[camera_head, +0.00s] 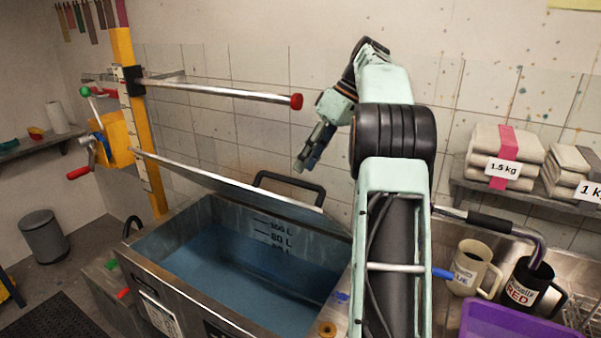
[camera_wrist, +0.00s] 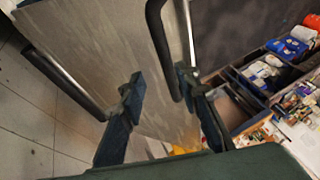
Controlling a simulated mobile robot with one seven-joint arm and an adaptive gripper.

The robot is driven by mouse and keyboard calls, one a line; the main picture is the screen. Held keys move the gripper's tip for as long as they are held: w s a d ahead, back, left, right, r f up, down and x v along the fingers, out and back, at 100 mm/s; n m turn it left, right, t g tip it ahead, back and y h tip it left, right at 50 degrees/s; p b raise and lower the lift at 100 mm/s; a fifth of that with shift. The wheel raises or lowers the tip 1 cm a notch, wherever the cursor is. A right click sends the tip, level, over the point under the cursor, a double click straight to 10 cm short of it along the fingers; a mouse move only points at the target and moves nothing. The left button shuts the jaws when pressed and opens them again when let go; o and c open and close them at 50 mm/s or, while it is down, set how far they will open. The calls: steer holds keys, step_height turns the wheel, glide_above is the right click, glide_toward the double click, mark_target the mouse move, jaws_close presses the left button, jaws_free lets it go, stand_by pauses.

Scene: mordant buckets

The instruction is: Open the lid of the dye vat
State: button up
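The dye vat (camera_head: 150,255) is a steel tub with blue liquid and litre marks on its inner wall. Its lid (camera_head: 205,178) stands raised and tilted at the far side, leaving the vat's opening uncovered. The lid's black handle (camera_head: 290,179) shows above the lid's upper edge. My gripper (camera_head: 303,163) is just above and beside the handle, pointing down. In the wrist view, my gripper (camera_wrist: 160,82) has its fingers spread with nothing clamped between them. The black handle (camera_wrist: 158,40) passes close to the right fingertip; I cannot tell if they touch.
A yellow post (camera_head: 140,120) with a red-tipped metal bar (camera_head: 225,91) stands left of the lid. A shelf of folded cloths (camera_head: 505,155), mugs (camera_head: 472,268) and a purple tray (camera_head: 510,320) are at right. A grey bin (camera_head: 43,238) stands on the floor at left.

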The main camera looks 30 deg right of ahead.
steer(key=shift+v, duration=1.15)
